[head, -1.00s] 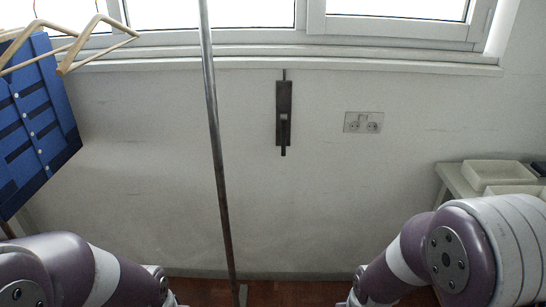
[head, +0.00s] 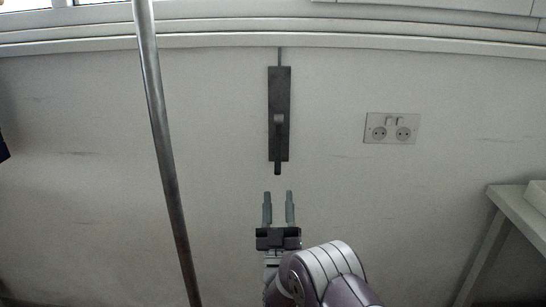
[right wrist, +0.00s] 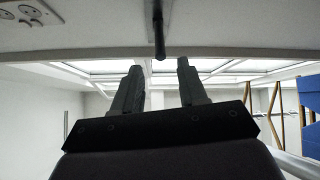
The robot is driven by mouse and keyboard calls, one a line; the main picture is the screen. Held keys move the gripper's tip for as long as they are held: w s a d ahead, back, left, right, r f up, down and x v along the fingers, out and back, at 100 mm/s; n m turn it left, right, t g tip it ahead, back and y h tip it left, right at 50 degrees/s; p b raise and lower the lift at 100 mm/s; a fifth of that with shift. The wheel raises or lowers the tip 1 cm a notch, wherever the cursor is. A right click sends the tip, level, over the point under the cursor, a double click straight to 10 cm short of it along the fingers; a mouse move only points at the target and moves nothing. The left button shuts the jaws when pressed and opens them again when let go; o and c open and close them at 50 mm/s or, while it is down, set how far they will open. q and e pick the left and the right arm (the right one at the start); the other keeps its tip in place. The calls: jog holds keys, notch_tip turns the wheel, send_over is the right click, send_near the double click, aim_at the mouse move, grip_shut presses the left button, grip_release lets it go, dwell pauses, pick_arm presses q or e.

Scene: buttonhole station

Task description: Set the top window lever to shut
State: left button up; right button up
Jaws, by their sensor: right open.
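The top window lever (head: 278,150) is a dark handle on a dark upright plate (head: 280,90) on the wall below the window sill. The handle points straight down, and a thin rod runs from the plate up to the sill. My right gripper (head: 279,193) is open and empty, a little below the lever's lower end in the head view, fingers pointing toward the wall. In the right wrist view the lever (right wrist: 158,35) shows between and beyond the two open fingers (right wrist: 156,68), apart from them. My left gripper is not in view.
A metal pole (head: 162,130) stands left of the lever. A double socket plate (head: 392,128) is on the wall to the right. A light table (head: 515,215) with a white tray (head: 537,197) stands at the far right. The wall around the lever is clear.

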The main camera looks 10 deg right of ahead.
aim_at(278, 144)
jog(key=b+x, duration=0.1)
jog(key=x, duration=1)
jog(key=shift+w+d, duration=0.1)
jog(key=shift+w, duration=0.15)
grip_shut()
